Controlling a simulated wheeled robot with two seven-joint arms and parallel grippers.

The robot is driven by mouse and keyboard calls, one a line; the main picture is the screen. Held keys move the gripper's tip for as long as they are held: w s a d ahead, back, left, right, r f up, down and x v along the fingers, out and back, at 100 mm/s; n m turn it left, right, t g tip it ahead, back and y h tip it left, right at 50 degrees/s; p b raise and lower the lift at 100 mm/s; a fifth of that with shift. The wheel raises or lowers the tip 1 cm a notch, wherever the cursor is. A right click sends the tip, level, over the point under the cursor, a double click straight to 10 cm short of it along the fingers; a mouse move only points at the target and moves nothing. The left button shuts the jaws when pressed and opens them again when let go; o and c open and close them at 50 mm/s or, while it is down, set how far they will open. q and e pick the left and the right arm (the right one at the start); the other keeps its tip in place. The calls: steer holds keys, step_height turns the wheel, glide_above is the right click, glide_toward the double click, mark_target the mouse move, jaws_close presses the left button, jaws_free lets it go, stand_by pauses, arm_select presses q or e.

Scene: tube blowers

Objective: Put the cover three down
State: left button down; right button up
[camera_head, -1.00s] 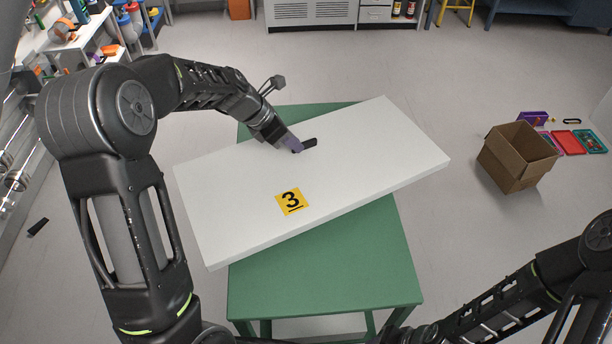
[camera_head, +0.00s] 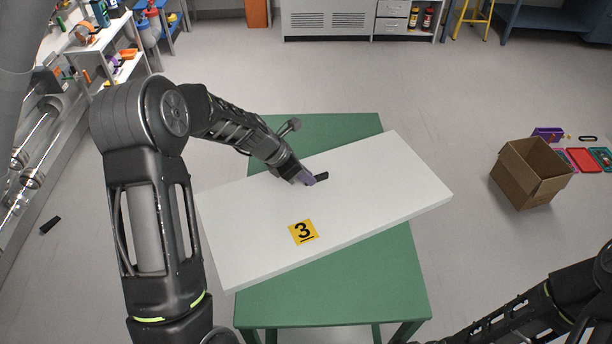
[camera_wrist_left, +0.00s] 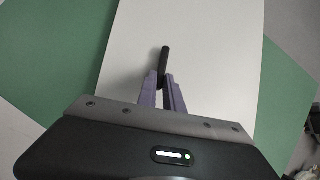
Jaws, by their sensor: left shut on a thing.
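The cover three is a flat white board (camera_head: 370,195) with a yellow label (camera_head: 303,232) reading 3. It lies at an angle over the green table (camera_head: 330,310), overhanging it on both sides; I cannot tell if it rests fully on it. My left gripper (camera_head: 311,181) is at the middle of the board, shut on its black handle (camera_head: 322,177). In the left wrist view, the purple fingers (camera_wrist_left: 162,90) close around the near end of the black handle (camera_wrist_left: 165,62), with the white board (camera_wrist_left: 210,50) beneath. My right gripper is out of view; only part of that arm shows at the lower right.
An open cardboard box (camera_head: 530,172) stands on the floor at the right, with red and teal trays (camera_head: 582,160) behind it. A white shelf (camera_head: 100,40) with tools is at the upper left. The floor around the table is mostly clear.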

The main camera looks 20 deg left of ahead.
arm_select(q)
steer(key=c, duration=1.9)
jaws_free()
steer(key=shift+s+f, duration=0.1)
steer(key=shift+f, duration=0.05)
steer(key=shift+c, duration=0.2)
steer(key=o, duration=0.4)
steer(key=shift+o, duration=0.2)
steer(key=shift+r, duration=0.2)
steer(key=v, duration=1.1)
steer(key=shift+a+r, duration=0.2)
steer(key=shift+r, duration=0.1)
steer(key=shift+s, duration=0.15)
